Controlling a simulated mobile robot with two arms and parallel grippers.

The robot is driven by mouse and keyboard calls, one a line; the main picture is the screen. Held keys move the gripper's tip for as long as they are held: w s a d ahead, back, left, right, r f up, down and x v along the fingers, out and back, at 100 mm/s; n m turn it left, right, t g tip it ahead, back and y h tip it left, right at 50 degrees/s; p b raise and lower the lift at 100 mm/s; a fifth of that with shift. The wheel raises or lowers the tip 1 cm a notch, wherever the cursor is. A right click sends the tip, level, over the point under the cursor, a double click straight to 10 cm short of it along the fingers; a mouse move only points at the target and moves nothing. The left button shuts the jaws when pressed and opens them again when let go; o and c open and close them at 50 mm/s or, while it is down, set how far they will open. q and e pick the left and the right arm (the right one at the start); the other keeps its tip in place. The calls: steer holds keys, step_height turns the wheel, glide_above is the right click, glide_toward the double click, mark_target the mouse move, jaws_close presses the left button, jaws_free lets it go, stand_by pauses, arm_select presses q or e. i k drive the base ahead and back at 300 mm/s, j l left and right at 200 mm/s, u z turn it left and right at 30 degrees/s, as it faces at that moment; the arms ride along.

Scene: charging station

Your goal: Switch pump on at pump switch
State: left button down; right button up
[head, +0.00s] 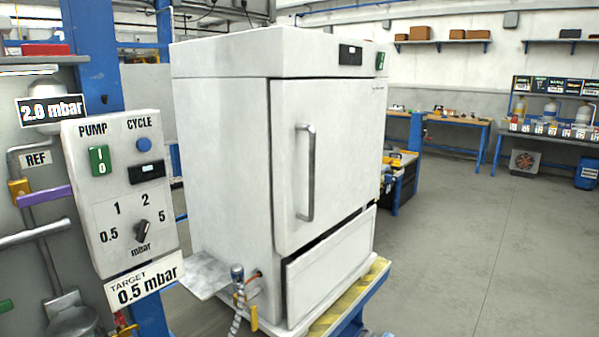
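The pump switch (99,160) is a green rocker marked I and 0, under the word PUMP on a light grey control panel (95,200) at the left. I cannot tell which side of it is pressed. Beside it, under CYCLE, are a blue round button (143,144) and a small dark display (147,171). Below is a black rotary knob (142,231) with mbar marks 0.5, 1, 2 and 5. Neither of my grippers shows in the head view.
A white cabinet (225,180) with a long door handle (305,172) stands right of the panel on a yellow-edged stand. A metal plate (206,274) and a hose fitting (238,275) stick out at its lower left. Pipes crowd the left edge. The floor (480,260) at right is clear.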

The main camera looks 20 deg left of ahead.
mark_target(100, 155)
steer(key=u, duration=1.55)
